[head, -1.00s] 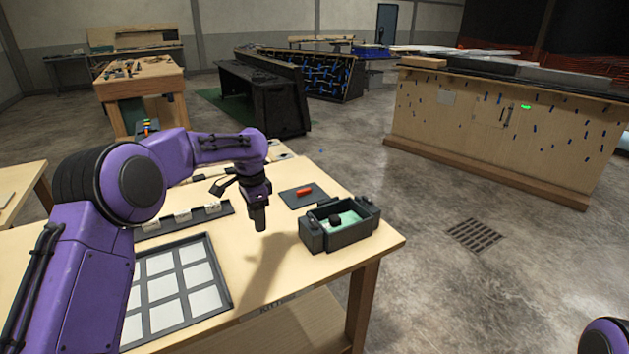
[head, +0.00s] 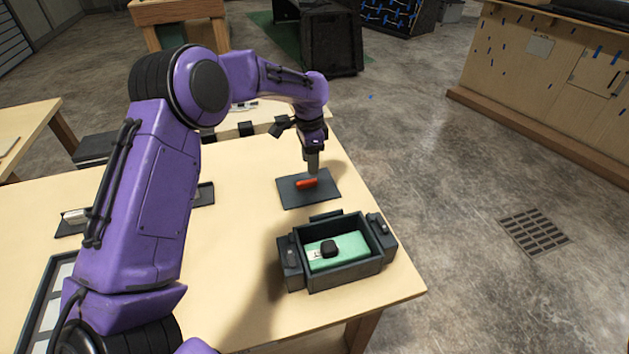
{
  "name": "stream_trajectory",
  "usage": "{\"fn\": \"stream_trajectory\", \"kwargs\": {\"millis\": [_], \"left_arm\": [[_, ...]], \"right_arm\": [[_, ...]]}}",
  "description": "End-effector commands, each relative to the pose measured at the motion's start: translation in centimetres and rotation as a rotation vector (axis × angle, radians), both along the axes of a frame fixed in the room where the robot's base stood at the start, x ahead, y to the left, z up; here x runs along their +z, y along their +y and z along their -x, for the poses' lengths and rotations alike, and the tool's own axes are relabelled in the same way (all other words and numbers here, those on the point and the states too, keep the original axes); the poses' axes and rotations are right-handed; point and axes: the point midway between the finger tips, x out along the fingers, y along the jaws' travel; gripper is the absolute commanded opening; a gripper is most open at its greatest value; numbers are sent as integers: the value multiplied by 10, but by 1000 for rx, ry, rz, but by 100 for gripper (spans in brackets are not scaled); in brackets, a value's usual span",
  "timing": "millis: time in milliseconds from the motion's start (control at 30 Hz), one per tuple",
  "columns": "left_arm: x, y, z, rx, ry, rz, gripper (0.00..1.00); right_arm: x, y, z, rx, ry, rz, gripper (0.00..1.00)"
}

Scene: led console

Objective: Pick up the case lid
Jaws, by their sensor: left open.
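The case lid appears to be the flat dark grey plate (head: 293,198) lying on the table, with a red-orange bar (head: 307,183) on its top like a handle. My left gripper (head: 313,170) points down right at the bar, its tips just above or beside it; I cannot tell whether they touch. It is open, and the gap between its fingers is hard to see from here. An open dark grey case (head: 345,275) stands nearer on the table, with a green board and a black knob inside. My right gripper is not in view.
The wooden table's (head: 385,300) right edge lies just beyond the case. A dark-framed tray (head: 45,310) and a dark strip with white pieces (head: 75,218) are at the left, partly hidden by my left arm. The floor to the right is clear.

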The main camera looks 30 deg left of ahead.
Motion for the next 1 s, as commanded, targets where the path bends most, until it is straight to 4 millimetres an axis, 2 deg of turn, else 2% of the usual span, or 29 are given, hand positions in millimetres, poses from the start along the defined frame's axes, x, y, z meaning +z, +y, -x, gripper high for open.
{"fn": "stream_trajectory", "kwargs": {"millis": [167, 300, 400, 633, 667, 700, 800, 1000], "left_arm": [[-24, 2, -5, 1, 12, -2, 47], [-54, 5, -4, 1, 19, -2, 47], [-68, 4, -6, 0, 19, -3, 47], [-73, 4, -6, 0, 18, -2, 47], [-73, 4, -6, 0, 18, -2, 44], [-73, 4, -6, 0, 18, -2, 31], [-73, 4, -6, 0, 18, -2, 0], [-73, 4, -6, 0, 19, -2, 0]], "right_arm": [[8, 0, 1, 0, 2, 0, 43], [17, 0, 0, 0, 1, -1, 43], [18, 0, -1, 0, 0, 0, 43], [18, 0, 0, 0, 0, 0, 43], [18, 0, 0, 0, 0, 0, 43], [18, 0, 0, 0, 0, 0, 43], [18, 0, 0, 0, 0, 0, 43], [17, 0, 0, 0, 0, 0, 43]]}}
